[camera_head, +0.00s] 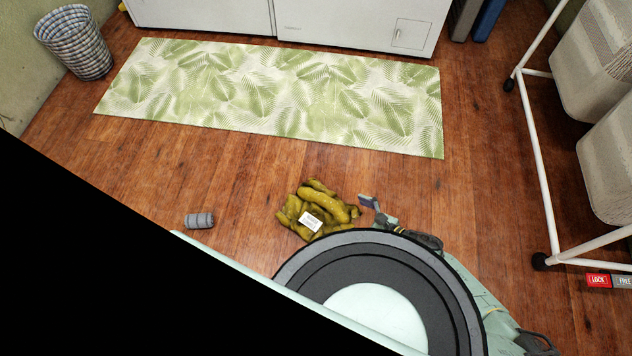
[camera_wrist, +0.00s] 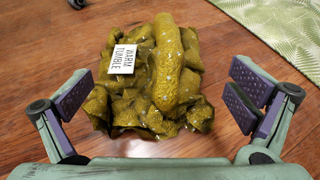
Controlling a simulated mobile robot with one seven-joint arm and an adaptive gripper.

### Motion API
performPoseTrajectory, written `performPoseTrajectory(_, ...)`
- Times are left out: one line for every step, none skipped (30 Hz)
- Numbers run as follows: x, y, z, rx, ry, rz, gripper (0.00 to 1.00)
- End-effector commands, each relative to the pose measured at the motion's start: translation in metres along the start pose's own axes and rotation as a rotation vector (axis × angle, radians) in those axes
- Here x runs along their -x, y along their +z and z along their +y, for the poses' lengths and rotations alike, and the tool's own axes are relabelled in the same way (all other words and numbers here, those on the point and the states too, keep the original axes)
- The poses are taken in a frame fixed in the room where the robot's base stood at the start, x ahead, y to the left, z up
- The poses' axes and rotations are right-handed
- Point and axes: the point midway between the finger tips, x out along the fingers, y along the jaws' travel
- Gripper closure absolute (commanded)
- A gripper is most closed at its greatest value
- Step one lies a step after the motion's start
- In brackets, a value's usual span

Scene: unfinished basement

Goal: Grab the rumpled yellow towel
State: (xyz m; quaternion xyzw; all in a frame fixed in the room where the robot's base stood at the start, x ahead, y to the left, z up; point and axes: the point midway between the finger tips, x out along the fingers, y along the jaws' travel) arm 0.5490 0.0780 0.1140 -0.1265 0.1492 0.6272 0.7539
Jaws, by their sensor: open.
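The rumpled yellow towel (camera_head: 322,207) lies in a heap on the wooden floor in the head view, with a white tag on it. In the wrist view the towel (camera_wrist: 160,85) is in the middle, and its tag reads "WARM TUMBLE". My gripper (camera_wrist: 160,105) is open, with one finger to the left and one to the right of the towel. Both fingers look clear of the cloth in the wrist view. In the head view only a small part of my gripper (camera_head: 367,203) shows at the towel's right side; my arm hides the rest.
A grey rolled object (camera_head: 199,220) lies on the floor left of the towel. A green leaf-pattern rug (camera_head: 270,92) lies beyond, before white appliances (camera_head: 355,18). A checked basket (camera_head: 76,45) stands at the far left. A white-framed wheeled cart (camera_head: 538,160) stands at the right.

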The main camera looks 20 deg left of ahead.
Motion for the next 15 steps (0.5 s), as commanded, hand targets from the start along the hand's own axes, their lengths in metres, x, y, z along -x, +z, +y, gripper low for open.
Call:
performPoseTrajectory(-0.011,0.000,0.002,-0.001,0.005,-0.002,0.00)
performPoseTrajectory(-0.016,0.000,0.002,-0.001,0.004,-0.001,0.00)
performPoseTrajectory(-0.022,0.000,0.002,-0.002,0.003,-0.002,0.00)
performPoseTrajectory(-0.026,0.001,0.002,-0.002,0.004,-0.002,0.00)
performPoseTrajectory(-0.029,0.000,0.001,-0.001,0.003,-0.002,0.00)
performPoseTrajectory(-0.033,0.000,0.001,-0.001,0.002,-0.001,0.00)
performPoseTrajectory(-0.035,0.000,0.001,-0.001,0.001,-0.001,0.00)
performPoseTrajectory(-0.037,0.001,0.001,-0.002,0.002,-0.001,0.00)
performPoseTrajectory(-0.039,0.001,0.001,-0.002,0.002,-0.001,0.00)
performPoseTrajectory(-0.041,0.001,0.002,-0.003,0.002,-0.002,0.00)
performPoseTrajectory(-0.044,0.000,0.002,-0.003,0.002,-0.002,0.00)
performPoseTrajectory(-0.050,0.000,0.002,-0.003,0.003,-0.002,0.00)
performPoseTrajectory(-0.054,0.000,0.003,-0.003,0.004,-0.001,0.00)
performPoseTrajectory(-0.059,-0.001,0.003,-0.003,0.004,-0.002,0.00)
performPoseTrajectory(-0.066,-0.001,0.004,-0.003,0.005,-0.001,0.00)
